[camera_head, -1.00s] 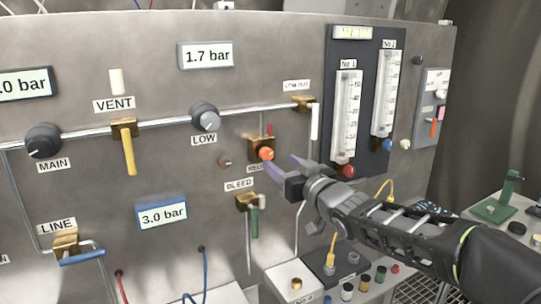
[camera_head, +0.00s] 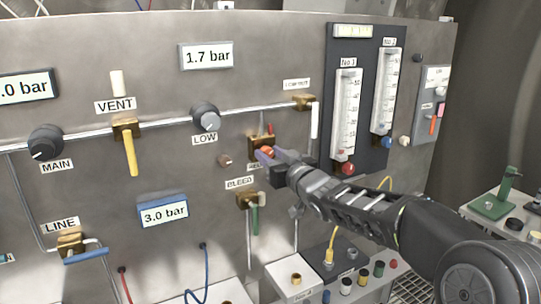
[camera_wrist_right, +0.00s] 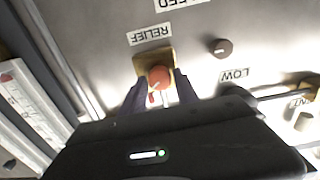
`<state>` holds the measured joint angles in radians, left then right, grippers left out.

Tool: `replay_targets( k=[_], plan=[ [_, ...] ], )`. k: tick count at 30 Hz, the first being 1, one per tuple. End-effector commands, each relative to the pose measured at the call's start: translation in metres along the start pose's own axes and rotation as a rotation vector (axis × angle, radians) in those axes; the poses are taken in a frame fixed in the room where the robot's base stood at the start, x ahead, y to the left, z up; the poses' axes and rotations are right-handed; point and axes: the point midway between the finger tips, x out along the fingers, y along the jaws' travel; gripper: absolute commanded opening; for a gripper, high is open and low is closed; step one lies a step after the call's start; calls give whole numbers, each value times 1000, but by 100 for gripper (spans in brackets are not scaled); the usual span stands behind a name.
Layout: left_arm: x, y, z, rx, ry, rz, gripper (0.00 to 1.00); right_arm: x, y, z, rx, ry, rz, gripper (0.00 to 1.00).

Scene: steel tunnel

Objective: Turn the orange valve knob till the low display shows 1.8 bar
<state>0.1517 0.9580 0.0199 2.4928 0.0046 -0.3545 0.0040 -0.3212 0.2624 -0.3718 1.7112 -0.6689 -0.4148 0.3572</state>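The orange valve knob (camera_head: 266,152) sits on a brass block below and right of the LOW knob. It also shows in the wrist view (camera_wrist_right: 158,77), with a RELIEF label beside it. My right gripper (camera_head: 268,155) is at the knob. In the wrist view its two dark fingers (camera_wrist_right: 158,92) are apart, one on each side of the knob, and I see no clear contact. The display above the LOW knob (camera_head: 206,55) reads 1.7 bar. My left gripper is not in view.
The grey LOW knob (camera_head: 206,117) and a small brown knob (camera_head: 224,160) are left of the orange knob. The green-handled BLEED valve (camera_head: 247,200) is just below. A white lever (camera_head: 315,119) and flowmeters (camera_head: 345,115) stand close on the right.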

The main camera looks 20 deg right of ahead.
Motion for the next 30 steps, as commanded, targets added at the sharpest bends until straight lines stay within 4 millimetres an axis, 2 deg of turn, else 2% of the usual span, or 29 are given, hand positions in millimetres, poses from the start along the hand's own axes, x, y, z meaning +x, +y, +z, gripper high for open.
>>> replay_targets(
  k=[1,13,20,30],
  plan=[
    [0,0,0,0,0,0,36,0,0,0,0,0,0,32],
    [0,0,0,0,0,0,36,0,0,0,0,0,0,0],
    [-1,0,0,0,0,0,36,0,1,0,17,-1,1,0],
    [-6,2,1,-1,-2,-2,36,0,2,1,373,-2,1,0]
  ],
)
